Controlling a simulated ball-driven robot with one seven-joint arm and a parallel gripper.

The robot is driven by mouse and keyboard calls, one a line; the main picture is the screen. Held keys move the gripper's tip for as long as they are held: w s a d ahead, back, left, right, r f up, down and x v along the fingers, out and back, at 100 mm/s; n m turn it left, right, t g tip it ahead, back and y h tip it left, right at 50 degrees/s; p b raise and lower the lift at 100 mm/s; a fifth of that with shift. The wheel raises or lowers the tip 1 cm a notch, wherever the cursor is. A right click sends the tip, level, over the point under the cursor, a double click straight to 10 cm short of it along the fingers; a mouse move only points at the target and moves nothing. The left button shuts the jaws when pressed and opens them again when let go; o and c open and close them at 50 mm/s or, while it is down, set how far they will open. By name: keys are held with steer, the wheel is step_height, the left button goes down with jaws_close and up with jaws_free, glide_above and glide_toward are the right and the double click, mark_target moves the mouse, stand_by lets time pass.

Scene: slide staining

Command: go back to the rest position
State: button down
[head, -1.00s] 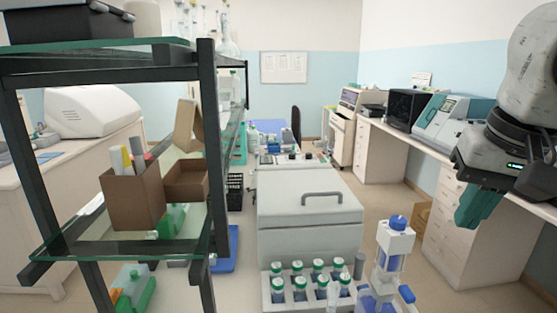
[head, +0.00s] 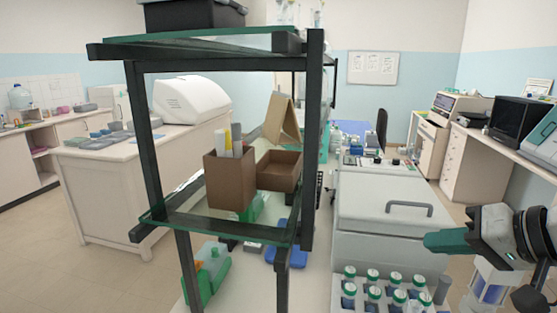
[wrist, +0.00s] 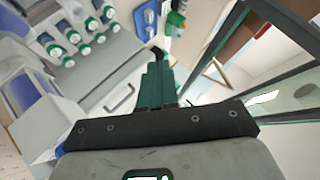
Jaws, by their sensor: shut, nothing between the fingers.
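My gripper (head: 428,242) is at the right of the head view, in front of the grey lidded box (head: 378,208) and above the rack of bottles. Its green fingers point left and are closed together with nothing between them. In the wrist view the closed green fingers (wrist: 158,86) point up the picture over the grey lid with its handle. No slide is visible.
A black-framed glass shelf (head: 312,150) holding brown boxes (head: 229,178) stands left of the grey box. A rack of green-capped bottles (head: 372,292) is below my gripper, and a blue-and-white dispenser (head: 490,285) is partly behind my arm. Open floor (head: 70,240) shows at left.

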steer(key=s+a+f+g+h, duration=0.15)
steer(key=s+f, duration=0.25)
steer(key=f, duration=0.9)
steer(key=s+a+f+g, duration=0.1)
steer(key=s+a+f, duration=0.2)
steer(key=f, duration=0.9)
steer(key=s+d+f+n+g+h, duration=0.1)
steer(key=s+d+f+g+h, duration=0.1)
steer(key=s+f, duration=0.6)
steer(key=s+d+f+n+g+h+b, duration=0.1)
steer(key=s+f+g, duration=0.3)
steer(key=s+f, duration=0.4)
steer(key=s+d+h, duration=0.1)
steer(key=s, duration=0.5)
steer(key=shift+s+d+n, duration=0.3)
steer(key=shift+n, duration=0.1)
steer(key=shift+f+h, duration=0.1)
steer(key=shift+h, duration=0.15)
